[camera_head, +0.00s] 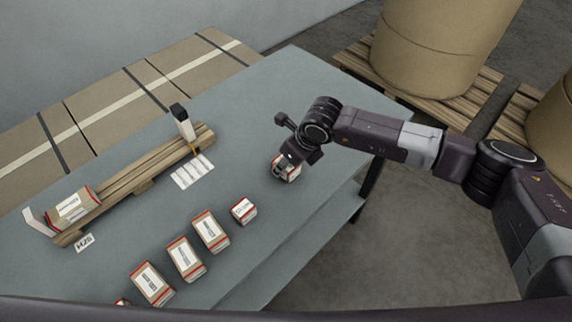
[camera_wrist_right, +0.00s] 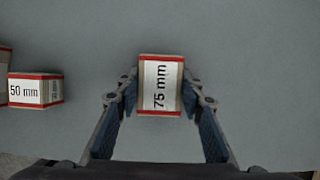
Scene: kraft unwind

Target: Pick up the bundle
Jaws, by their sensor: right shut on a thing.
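A small kraft bundle with red edges and a white "75 mm" label (camera_wrist_right: 160,86) sits between the two fingers of my right gripper (camera_wrist_right: 159,94), which is shut on it. In the head view the bundle (camera_head: 287,173) is at the right part of the grey-blue table (camera_head: 330,95), under my right gripper (camera_head: 288,162), which partly hides it. I cannot tell whether the bundle touches the table. My left gripper is in neither view.
A "50 mm" block (camera_wrist_right: 36,90) lies left of the bundle. Several larger red-edged blocks (camera_head: 211,232) form a row towards the front. A wooden rail (camera_head: 140,180) holds another block (camera_head: 72,205) at its left end. Big kraft rolls (camera_head: 440,45) stand behind the table.

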